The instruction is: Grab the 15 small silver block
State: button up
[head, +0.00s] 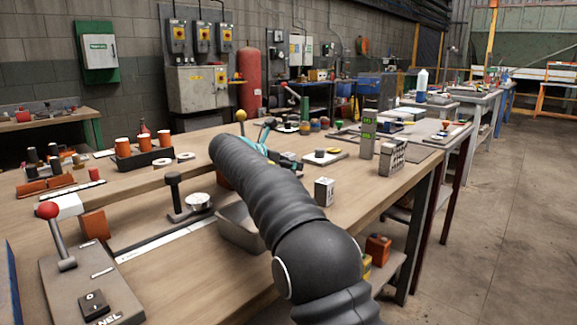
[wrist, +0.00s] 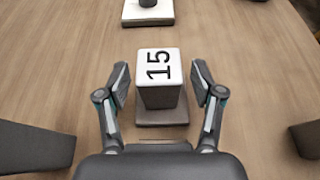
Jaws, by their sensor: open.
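The small silver block (wrist: 160,92) shows in the wrist view, with a pale top marked 15 in black. It stands upright, with a wider grey base or plate (wrist: 162,117) under or in front of it. My gripper (wrist: 160,73) is open, with one finger on each side of the block and a gap to each side. In the head view, a small pale block with dark marks (head: 324,191) stands on the workbench (head: 185,262); I cannot tell whether it is the same one. My arm hides much of the gripper there.
A white plate with a black knob (wrist: 148,12) lies beyond the block; dark objects stand at the left (wrist: 35,148) and right (wrist: 306,138) edges. In the head view, a green-marked block (head: 368,133) and a perforated block (head: 392,157) stand to the right.

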jog(key=x, duration=0.3)
grip_shut()
jog(key=shift+r, duration=0.2)
